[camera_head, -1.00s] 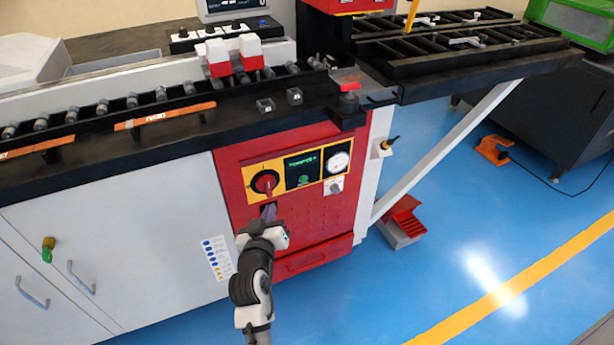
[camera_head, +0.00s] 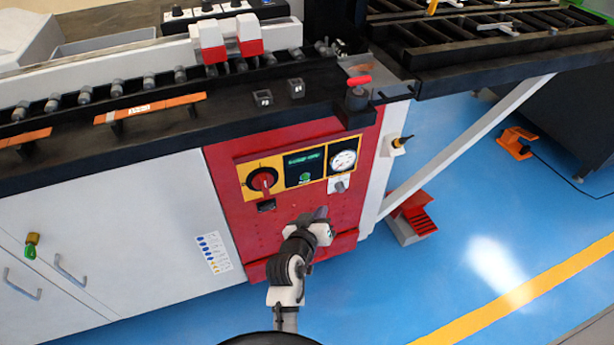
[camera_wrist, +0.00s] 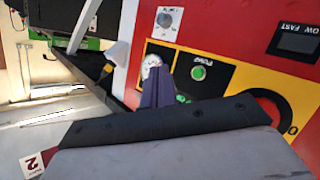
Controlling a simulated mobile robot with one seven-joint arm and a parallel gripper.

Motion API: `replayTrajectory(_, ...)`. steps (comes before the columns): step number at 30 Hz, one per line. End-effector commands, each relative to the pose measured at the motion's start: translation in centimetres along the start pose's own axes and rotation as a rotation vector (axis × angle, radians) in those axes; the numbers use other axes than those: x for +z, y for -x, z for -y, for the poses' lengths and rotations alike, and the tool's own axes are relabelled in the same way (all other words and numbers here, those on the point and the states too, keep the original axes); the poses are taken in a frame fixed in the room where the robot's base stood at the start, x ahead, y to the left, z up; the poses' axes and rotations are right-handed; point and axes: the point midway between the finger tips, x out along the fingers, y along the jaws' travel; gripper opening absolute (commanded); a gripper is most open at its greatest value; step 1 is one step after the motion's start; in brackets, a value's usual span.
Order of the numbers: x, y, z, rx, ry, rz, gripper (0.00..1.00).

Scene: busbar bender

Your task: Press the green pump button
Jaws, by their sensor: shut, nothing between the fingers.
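The fingers partly cover the gauge (camera_wrist: 151,64). I see no contact with the button.
A small grey selector (camera_head: 339,186) sits below the gauge. The red panel (camera_head: 235,215) is part of the white cabinet. A black work surface overhangs above it. A white diagonal brace (camera_head: 460,140) and a red foot pedal (camera_head: 413,215) are at right.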

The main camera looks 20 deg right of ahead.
Motion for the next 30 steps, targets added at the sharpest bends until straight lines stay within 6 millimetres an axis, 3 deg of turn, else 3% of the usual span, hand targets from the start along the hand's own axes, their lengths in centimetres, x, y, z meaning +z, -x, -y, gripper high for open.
replayTrajectory(8, -0.3, -0.4, 0.3, 0.0, -0.001, -0.002, 0.0)
replayTrajectory(21, -3.2, -4.5, 3.2, 0.001, -0.001, -0.003, 0.0)
replayTrajectory(30, -4.4, -6.0, 4.4, -0.001, 0.0, -0.001, 0.0)
